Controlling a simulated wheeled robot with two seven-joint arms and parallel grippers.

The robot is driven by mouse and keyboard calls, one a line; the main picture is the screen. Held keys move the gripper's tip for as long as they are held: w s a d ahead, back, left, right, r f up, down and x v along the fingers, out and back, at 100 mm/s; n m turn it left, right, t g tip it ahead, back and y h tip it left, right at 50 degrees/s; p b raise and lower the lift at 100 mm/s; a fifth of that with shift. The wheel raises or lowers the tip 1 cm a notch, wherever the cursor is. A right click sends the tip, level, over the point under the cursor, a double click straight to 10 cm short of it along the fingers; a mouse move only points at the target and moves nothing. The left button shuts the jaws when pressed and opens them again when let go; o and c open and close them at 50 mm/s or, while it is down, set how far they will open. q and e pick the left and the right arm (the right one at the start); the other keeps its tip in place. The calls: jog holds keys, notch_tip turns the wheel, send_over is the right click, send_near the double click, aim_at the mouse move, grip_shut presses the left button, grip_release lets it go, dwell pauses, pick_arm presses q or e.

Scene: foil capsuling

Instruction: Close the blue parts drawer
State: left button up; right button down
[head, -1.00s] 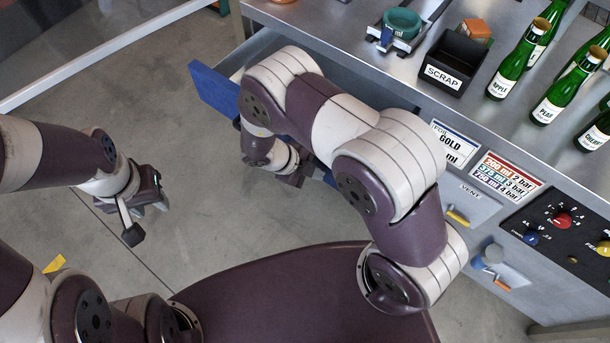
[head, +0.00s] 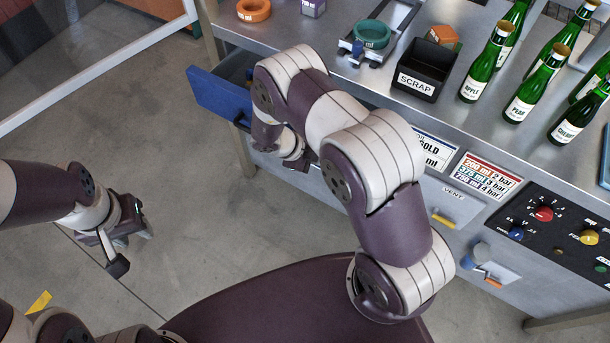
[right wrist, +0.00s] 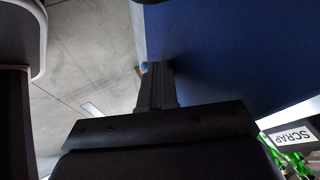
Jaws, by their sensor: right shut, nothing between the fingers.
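The blue parts drawer (head: 220,98) stands partly pulled out of the bench's front at the left in the head view. Part of its inside shows behind the blue front, and my right arm covers the rest. In the right wrist view the blue front (right wrist: 225,55) fills the upper right. My right gripper (right wrist: 157,75) is shut and empty, with its fingers alongside the blue face; I cannot tell whether they touch it. In the head view it is mostly hidden beneath my right arm. My left gripper (head: 130,245) hangs over the floor, away from the drawer; its jaw opening is unclear.
The steel bench (head: 330,75) carries a black scrap bin (head: 420,82), green bottles (head: 535,85), a teal ring (head: 372,34) and an orange ring (head: 254,10). A control panel (head: 550,225) is on the bench front at right. The floor left of the drawer is clear.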

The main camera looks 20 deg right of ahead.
jog(key=w+d, duration=0.2)
jog(key=d, duration=0.1)
jog(key=w+d, duration=0.3)
jog(key=w+d+b, duration=0.1)
jog(key=w+d, duration=0.1)
jog(key=d, duration=0.2)
jog(key=shift+w+d, duration=0.1)
jog(key=shift+w, duration=0.1)
